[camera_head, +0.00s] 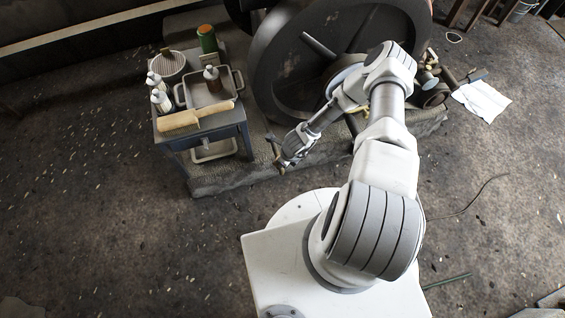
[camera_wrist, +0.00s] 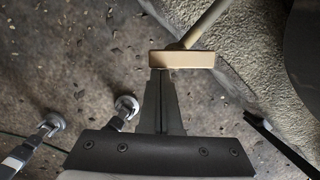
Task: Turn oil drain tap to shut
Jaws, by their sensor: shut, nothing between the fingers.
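The oil drain tap shows in the wrist view as a brass-coloured bar handle (camera_wrist: 182,59) on a stem running up and to the right. My gripper (camera_wrist: 160,72) is shut and empty, with its narrow dark fingertips at the near edge of the left half of the handle. I cannot tell whether they touch it. In the head view my gripper (camera_head: 282,166) points down beside the stone base, with a small brass part (camera_head: 272,148) close by. The tap's body is not clear there.
A large dark flywheel (camera_head: 285,75) stands on the stone base (camera_head: 235,182). A small table (camera_head: 222,133) at the left carries a tray, bottles and a brush. A white cloth (camera_head: 482,100) lies at the right. The floor at the left is open.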

